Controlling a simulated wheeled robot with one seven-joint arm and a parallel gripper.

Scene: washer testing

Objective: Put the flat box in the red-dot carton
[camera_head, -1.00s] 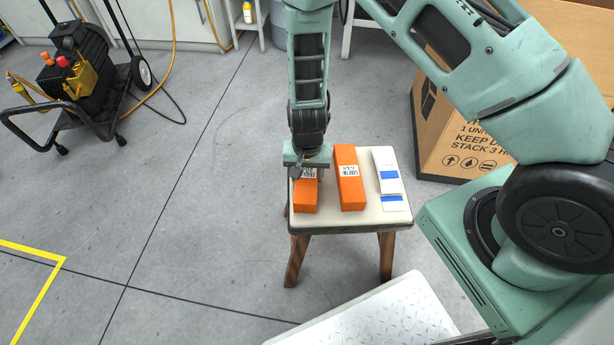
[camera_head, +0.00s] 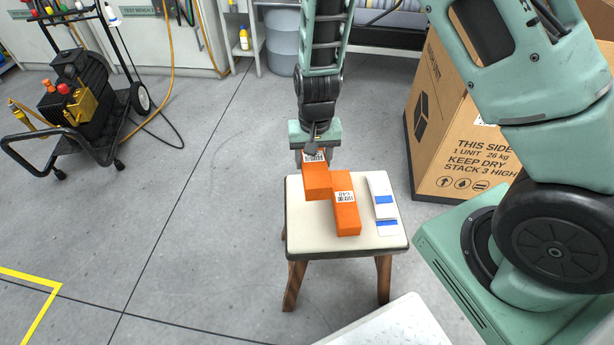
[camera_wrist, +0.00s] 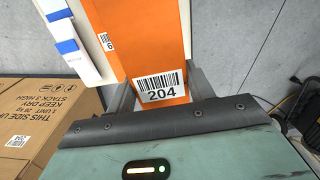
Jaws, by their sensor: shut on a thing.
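My gripper (camera_head: 314,152) is shut on an orange box (camera_head: 317,182), held above the stool; its barcode label reads 204 in the wrist view (camera_wrist: 163,86). A second orange box (camera_head: 346,218) lies on the stool, partly behind the held one in the wrist view.
The wooden stool (camera_head: 305,238) has a bare pale top at left. A black pump cart (camera_head: 85,110) stands at the back left. A grey drum (camera_head: 283,40) and white cabinets are at the back. The floor left of the stool is clear, with yellow tape (camera_head: 40,320).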

